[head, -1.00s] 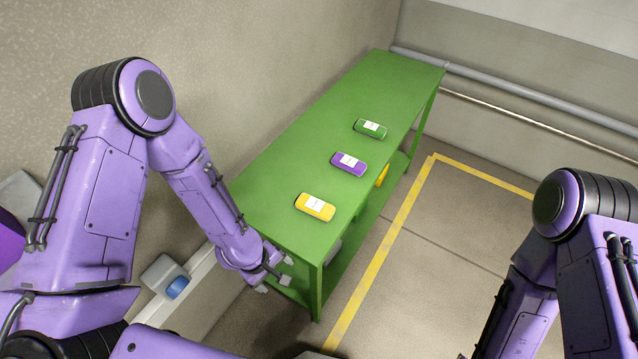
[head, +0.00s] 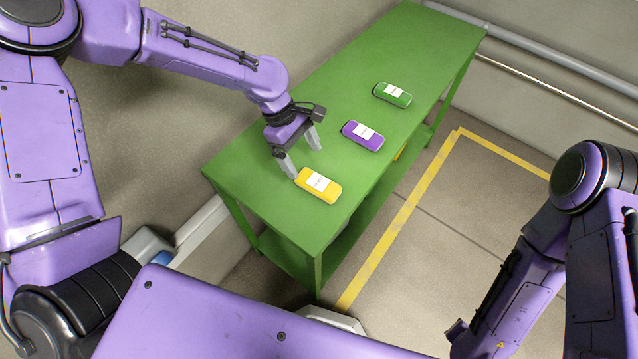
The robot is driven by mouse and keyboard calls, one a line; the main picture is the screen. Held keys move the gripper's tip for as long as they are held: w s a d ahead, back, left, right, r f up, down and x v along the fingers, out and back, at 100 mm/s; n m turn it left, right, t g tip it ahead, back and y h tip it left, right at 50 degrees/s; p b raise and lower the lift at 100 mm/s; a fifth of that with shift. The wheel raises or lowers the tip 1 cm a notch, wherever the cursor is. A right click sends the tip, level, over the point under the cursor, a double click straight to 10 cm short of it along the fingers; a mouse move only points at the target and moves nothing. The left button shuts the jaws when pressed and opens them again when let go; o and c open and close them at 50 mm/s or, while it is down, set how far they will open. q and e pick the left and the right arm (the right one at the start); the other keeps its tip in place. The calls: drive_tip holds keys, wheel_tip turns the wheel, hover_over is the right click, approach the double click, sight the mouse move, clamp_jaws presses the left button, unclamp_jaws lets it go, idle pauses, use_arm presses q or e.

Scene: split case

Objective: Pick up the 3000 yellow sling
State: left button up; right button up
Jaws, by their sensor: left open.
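Three slim cases with white labels lie in a row on the green table. The yellow one (head: 326,194) is nearest the table's front edge, the purple one (head: 372,139) is in the middle and the green one (head: 401,99) is farthest. The label print is too small to read, and no loose sling shows on the tabletop. My left gripper (head: 303,158) is open, its fingers pointing down, just behind and to the left of the yellow case, with nothing between them. My right gripper is out of the picture; only my right arm shows at the lower right.
The green table (head: 270,195) has a lower shelf, where a yellow item (head: 401,154) partly shows. A wall stands along the table's left side, with pipes along the back wall. A yellow floor line (head: 395,222) runs on the right, where the floor is open.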

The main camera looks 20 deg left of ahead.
sight(317, 181)
use_arm(q)
drive_tip(key=x, duration=0.2)
drive_tip(key=p+x, duration=0.1)
drive_tip(key=x, duration=0.5)
drive_tip(key=shift+s+d, duration=0.15)
drive_tip(key=shift+d, duration=0.25)
drive_tip(key=c, duration=1.2)
